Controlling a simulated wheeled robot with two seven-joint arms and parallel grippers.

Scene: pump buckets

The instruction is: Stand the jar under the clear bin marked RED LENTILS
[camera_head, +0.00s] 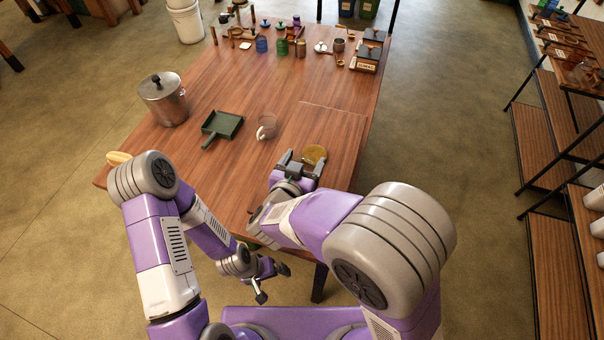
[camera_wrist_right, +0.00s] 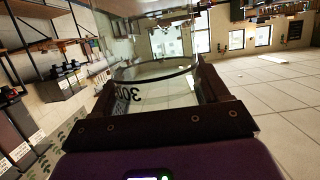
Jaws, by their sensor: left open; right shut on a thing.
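My right gripper (camera_head: 302,165) is shut on the jar (camera_head: 314,154), over the near right part of the wooden table. In the head view the jar shows as a small amber-tinted round shape at the fingertips. In the right wrist view it is a clear glass jar (camera_wrist_right: 155,88) with dark printed figures, between the two fingers. I cannot tell if its base touches the table. My left gripper (camera_head: 264,282) is open and empty, low in front of the table edge.
A glass mug (camera_head: 267,127), a green dustpan (camera_head: 221,126) and a steel pot (camera_head: 164,98) stand on the table (camera_head: 240,90). Small jars and dark-topped boxes (camera_head: 368,55) line its far end. Open floor (camera_head: 450,120) lies between table and rack (camera_head: 549,120).

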